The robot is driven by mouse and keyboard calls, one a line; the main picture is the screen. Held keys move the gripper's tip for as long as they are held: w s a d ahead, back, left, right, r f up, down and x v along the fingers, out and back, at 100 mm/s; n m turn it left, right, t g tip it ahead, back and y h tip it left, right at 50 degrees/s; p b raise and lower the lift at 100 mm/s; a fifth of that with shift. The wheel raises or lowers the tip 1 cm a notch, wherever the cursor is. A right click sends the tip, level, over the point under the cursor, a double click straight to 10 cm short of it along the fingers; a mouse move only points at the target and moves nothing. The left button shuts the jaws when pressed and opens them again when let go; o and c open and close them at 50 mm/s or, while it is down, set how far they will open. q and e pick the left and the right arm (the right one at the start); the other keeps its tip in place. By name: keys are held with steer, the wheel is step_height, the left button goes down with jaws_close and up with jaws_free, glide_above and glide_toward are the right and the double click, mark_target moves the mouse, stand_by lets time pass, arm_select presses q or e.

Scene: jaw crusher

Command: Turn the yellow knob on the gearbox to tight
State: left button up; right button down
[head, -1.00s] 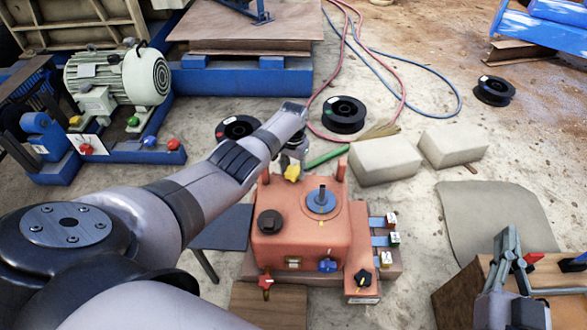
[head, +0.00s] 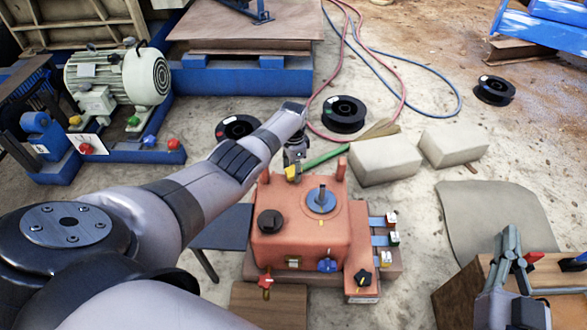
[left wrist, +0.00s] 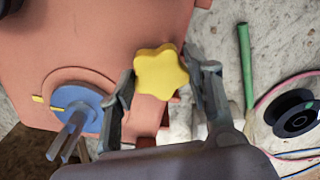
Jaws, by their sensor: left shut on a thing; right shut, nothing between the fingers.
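The orange gearbox (head: 285,235) stands on the floor in the middle of the head view. The yellow knob (head: 292,172) is at its far left edge, partly hidden by my left gripper (head: 294,164). In the left wrist view the yellow knob (left wrist: 161,72) is star-shaped and sits between the two fingers of my left gripper (left wrist: 164,78), which is shut on it. The knob's marks, if any, cannot be read. My right gripper (head: 512,250) is shut and empty at the lower right, apart from the gearbox.
The gearbox also carries a blue disc with a shaft (head: 321,199), a black cap (head: 270,221), and red (head: 265,282), blue (head: 327,265) and black (head: 362,278) knobs. Pale blocks (head: 385,161) and a green bar (head: 326,157) lie behind it. A wooden crate (head: 455,298) is by my right gripper.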

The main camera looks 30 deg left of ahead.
mark_target(293, 171)
stand_by(0.4)
arm_select(q)
steer(key=o, duration=1.1)
steer(key=shift+o, duration=0.2)
steer(key=shift+r, duration=0.1)
step_height(293, 171, up, 12)
